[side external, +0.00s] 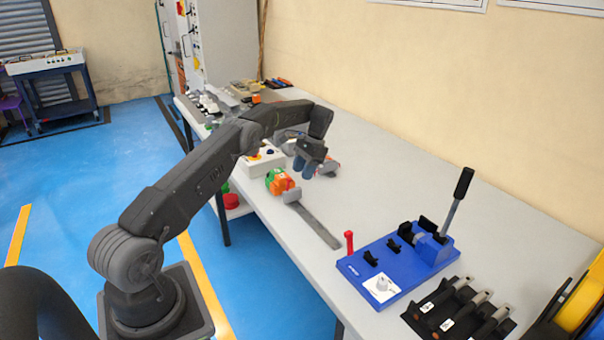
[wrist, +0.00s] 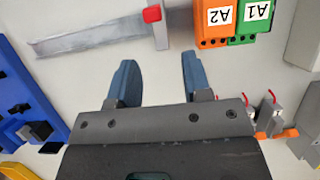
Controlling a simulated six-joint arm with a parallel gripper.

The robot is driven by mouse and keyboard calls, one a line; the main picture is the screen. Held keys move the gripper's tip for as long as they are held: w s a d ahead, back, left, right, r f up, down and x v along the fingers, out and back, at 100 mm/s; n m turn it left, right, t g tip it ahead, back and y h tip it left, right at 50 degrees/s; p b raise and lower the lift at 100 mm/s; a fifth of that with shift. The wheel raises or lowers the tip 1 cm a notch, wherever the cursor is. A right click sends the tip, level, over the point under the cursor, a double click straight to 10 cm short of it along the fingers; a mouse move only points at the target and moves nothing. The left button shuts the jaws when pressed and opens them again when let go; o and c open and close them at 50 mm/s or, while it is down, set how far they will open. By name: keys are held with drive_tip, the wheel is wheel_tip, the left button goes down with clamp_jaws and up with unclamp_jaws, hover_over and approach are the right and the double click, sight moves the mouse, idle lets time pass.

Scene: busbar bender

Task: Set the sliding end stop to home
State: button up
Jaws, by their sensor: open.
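A long flat grey rail (side external: 318,225) lies on the table, between the orange and green blocks and the blue bender. The end stop, a grey crosspiece (side external: 291,195), sits at the rail's end near the blocks, away from the bender. In the wrist view the end stop (wrist: 160,34) carries a red knob, and the rail (wrist: 90,38) runs left from it. My gripper (side external: 310,167) is above the table behind the blocks. In the wrist view my gripper (wrist: 157,75) has its blue fingers apart with nothing between them; the end stop is beyond the fingertips, apart from them.
An orange block labelled A2 (wrist: 216,24) and a green block labelled A1 (wrist: 253,18) stand close beside the end stop. A white button box (side external: 262,160) stands behind the blocks.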

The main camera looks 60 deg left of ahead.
drive_tip(key=shift+d+r+m, duration=0.1)
drive_tip(key=shift+d+m, duration=0.05)
drive_tip(key=shift+m, duration=0.15)
drive_tip(key=shift+c, duration=1.4)
drive_tip(key=d+r+m+y, duration=0.1)
drive_tip(key=m, duration=0.2)
drive_tip(key=d+r+m+t+y, duration=0.1)
drive_tip(key=d+m, duration=0.1)
drive_tip(key=d+r+m+t, duration=0.1)
drive_tip(key=m, duration=0.2)
drive_tip(key=shift+d+m+y, duration=0.3)
drive_tip(key=shift+d+y, duration=0.1)
clamp_jaws()
drive_tip(key=s+d+r+m+t+y, duration=0.25)
drive_tip(key=d+m, duration=0.35)
drive_tip(key=m, duration=0.3)
approach(297, 198)
drive_tip(key=d+f, duration=0.1)
drive_tip(key=d+f+h, duration=0.1)
drive_tip(key=f, duration=0.1)
drive_tip(key=shift+w+f, duration=0.1)
drive_tip(key=a, duration=0.3)
drive_tip(key=shift+a+f, duration=0.15)
drive_tip(key=shift+f, duration=0.15)
drive_tip(key=shift+a, duration=0.55)
